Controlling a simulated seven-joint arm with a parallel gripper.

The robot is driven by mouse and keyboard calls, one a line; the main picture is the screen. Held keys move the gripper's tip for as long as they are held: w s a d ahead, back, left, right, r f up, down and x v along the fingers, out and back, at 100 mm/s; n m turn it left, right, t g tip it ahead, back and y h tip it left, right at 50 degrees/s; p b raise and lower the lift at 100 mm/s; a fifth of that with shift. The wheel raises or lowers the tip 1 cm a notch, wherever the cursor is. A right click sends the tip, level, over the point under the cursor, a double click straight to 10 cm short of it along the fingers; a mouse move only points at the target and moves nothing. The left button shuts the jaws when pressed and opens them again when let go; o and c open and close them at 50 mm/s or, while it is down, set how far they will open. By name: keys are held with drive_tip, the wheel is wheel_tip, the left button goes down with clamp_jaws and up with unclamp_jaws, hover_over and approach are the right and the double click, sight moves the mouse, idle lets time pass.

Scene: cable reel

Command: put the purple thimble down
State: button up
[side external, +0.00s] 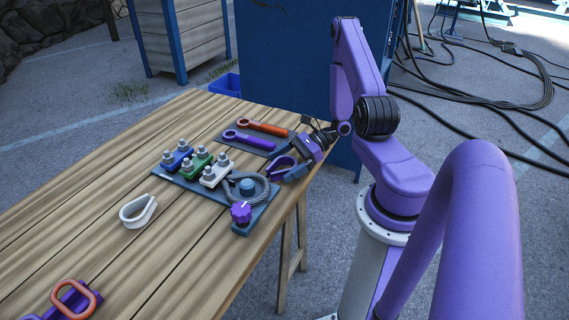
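The purple thimble (278,164), a dark purple teardrop loop, is at the fingers of my gripper (291,172), near the table's right edge. The fingers appear closed on its right side, though their tips are small and partly hidden. It looks held just over the table, right of the rope loop; I cannot tell the exact gap beneath it. A similar white thimble (137,211) lies on the wooden table, left of the board.
A dark board (222,194) holds blue, green and white clamps, a grey rope loop (250,187) and a purple knob (241,212). Purple (249,140) and orange (263,127) wrenches lie behind. Orange and purple parts (76,299) sit front left. The table's left (60,190) is clear.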

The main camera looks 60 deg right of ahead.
drive_tip(key=shift+r, duration=0.15)
drive_tip(key=v, duration=1.1)
drive_tip(key=shift+s+d+r, duration=0.2)
drive_tip(key=shift+r, duration=0.1)
drive_tip(key=a+r+n+g+h, duration=0.2)
drive_tip(key=a+r+n+g, duration=0.1)
drive_tip(key=a+n+g, duration=0.5)
drive_tip(key=a+r+n+g+h, duration=0.25)
drive_tip(key=a+n+g, duration=0.35)
drive_tip(key=n, duration=0.4)
drive_tip(key=s+a+r+n+t+h, duration=0.3)
drive_tip(key=a+n, duration=0.3)
drive_tip(key=n, duration=0.4)
drive_tip(key=s+a+r+n+t+h, duration=0.2)
drive_tip(key=s+a+r+n, duration=0.4)
drive_tip(key=n, duration=0.4)
drive_tip(key=shift+a+t+h, duration=0.4)
drive_tip(key=shift+a+h, duration=0.05)
drive_tip(key=shift+a, duration=0.05)
